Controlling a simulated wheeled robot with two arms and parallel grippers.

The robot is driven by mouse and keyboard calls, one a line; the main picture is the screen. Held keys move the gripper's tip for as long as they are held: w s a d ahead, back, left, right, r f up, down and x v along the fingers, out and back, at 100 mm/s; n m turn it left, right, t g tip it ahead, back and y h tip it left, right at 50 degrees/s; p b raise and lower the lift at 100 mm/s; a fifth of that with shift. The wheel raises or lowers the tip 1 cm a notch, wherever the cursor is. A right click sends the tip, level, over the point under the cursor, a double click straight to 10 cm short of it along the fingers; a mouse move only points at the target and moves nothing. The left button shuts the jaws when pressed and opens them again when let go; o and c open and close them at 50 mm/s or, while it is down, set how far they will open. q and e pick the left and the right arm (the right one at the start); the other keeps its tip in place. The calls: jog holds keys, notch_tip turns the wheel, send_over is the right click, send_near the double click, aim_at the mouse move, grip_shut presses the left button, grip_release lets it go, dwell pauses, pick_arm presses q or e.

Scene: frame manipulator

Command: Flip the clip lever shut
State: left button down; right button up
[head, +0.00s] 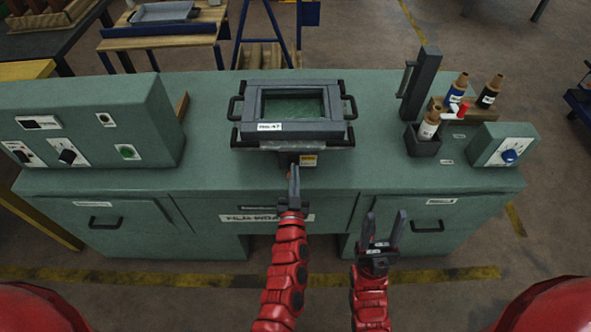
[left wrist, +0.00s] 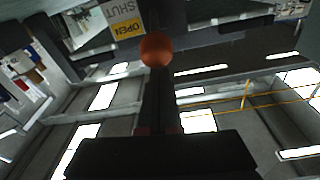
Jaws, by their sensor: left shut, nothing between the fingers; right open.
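A dark frame (head: 344,131) with a greenish panel stands on the green bench, with a small yellow-and-white label (head: 308,160) below its front edge. In the left wrist view a label (left wrist: 123,20) reads SHUT and OPEN, upside down. An orange ball knob (left wrist: 156,49), seemingly the clip lever's end, shows beside it at my fingertips; whether they touch is unclear. The rest of the lever is hidden. My left gripper (head: 293,172) is shut and empty, just in front of the label. My right gripper (head: 385,226) is open and empty, before the bench's right drawer.
A control box (head: 90,125) stands on the bench's left. On the right are a dark upright holder (head: 419,85), several bottles (head: 456,90) and a small dial box (head: 503,146). The bench top between frame and holder is clear.

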pick_arm(q)
jog(key=shift+f, duration=0.25)
